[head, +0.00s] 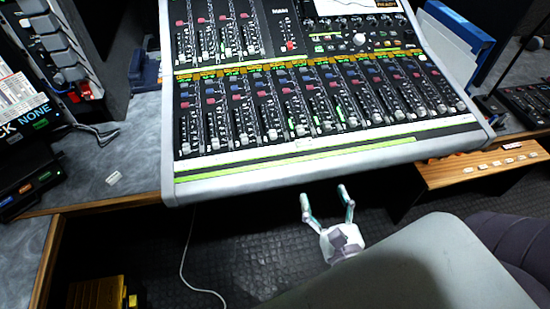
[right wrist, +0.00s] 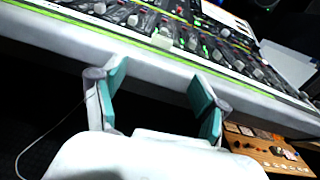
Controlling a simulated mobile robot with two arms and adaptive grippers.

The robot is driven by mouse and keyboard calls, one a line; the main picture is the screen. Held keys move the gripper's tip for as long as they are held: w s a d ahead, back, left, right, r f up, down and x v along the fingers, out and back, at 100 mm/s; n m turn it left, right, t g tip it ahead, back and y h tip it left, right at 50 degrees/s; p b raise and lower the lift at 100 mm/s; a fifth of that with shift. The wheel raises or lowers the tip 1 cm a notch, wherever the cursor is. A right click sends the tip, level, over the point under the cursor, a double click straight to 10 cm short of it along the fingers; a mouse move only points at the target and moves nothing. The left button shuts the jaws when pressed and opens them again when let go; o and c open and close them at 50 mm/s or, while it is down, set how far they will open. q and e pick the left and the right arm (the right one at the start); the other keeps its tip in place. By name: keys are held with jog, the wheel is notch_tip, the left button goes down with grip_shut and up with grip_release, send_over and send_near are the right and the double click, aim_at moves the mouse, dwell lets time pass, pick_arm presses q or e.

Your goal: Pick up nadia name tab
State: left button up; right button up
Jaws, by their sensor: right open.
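Several small pale tabs (head: 497,163) lie in a row on a wooden ledge (head: 440,174) at the right, with a pinkish one (head: 513,145) behind them. A single small white tab (head: 113,178) lies on the grey desk at the left. I cannot read any names, so I cannot tell which is the nadia tab. My right gripper (head: 324,194) is open and empty, in front of the mixing console's front edge and left of the ledge. In the right wrist view its fingers (right wrist: 158,82) are apart, with the ledge (right wrist: 285,162) at lower right. My left gripper is not in view.
The large mixing console (head: 330,152) fills the middle. A grey padded surface (head: 420,265) stands at the front right. A white cable (head: 183,262) hangs over the dark floor, and a yellow box (head: 95,294) is at lower left. Blue binders (head: 460,25) stand at the back right.

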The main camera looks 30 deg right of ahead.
aim_at(306, 145)
jog(key=shift+m, duration=0.4)
jog(key=p+x, duration=0.1)
jog(key=x, duration=0.1)
jog(key=r+p+x, duration=0.1)
jog(key=x, duration=0.2)
jog(key=p+x, duration=0.2)
jog(key=x, duration=0.1)
jog(key=shift+d+r, duration=0.1)
jog(key=shift+r, duration=0.05)
jog(key=shift+w+d, duration=0.1)
jog(key=shift+w, duration=0.35)
jog(key=p+x, duration=0.2)
jog(key=x, duration=0.2)
jog(key=shift+w, duration=0.2)
jog(key=shift+w+d+f, duration=0.15)
jog(key=shift+w+f, duration=0.1)
jog(key=shift+w, duration=0.1)
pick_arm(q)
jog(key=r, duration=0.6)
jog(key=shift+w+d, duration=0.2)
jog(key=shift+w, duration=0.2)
pick_arm(e)
jog(key=shift+c, duration=0.2)
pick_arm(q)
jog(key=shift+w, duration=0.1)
pick_arm(e)
jog(key=c, duration=0.9)
